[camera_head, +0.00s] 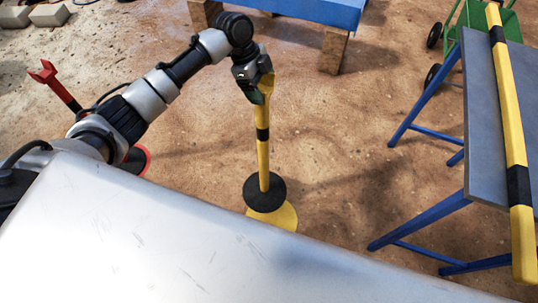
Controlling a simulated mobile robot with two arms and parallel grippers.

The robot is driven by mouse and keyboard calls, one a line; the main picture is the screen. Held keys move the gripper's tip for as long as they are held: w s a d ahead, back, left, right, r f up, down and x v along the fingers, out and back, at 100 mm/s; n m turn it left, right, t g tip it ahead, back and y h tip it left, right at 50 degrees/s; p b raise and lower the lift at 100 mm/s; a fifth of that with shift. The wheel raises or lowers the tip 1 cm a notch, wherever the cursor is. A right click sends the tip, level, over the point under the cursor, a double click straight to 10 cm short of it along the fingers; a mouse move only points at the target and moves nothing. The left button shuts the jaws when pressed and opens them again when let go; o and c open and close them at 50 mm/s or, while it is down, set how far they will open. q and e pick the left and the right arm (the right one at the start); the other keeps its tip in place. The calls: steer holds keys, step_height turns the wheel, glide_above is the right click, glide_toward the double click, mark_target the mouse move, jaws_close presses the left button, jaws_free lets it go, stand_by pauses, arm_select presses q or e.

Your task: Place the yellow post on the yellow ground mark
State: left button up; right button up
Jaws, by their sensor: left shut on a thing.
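The yellow post (263,160) has a black band and a round black base (264,193). It looks close to upright in the head view. My left gripper (257,90) is shut on the top of the post. The white surface in front hides the mark's near edge. My right gripper is not in view.
A grey table (482,120) with blue legs stands at the right, with a yellow and black bar (508,110) on it. A green cart (490,20) is behind it. A blue platform (320,10) on wooden blocks is at the back. Open floor lies between.

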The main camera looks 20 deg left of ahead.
arm_select(q)
steer(key=s+d+f+p, duration=0.2)
steer(key=s+d+f, duration=0.4)
steer(key=s+f, duration=0.3)
steer(key=shift+s+d+f, duration=0.3)
steer(key=shift+f, duration=0.5)
steer(key=o, duration=1.8)
steer(key=shift+s+f, duration=0.15)
steer(key=v, duration=1.2)
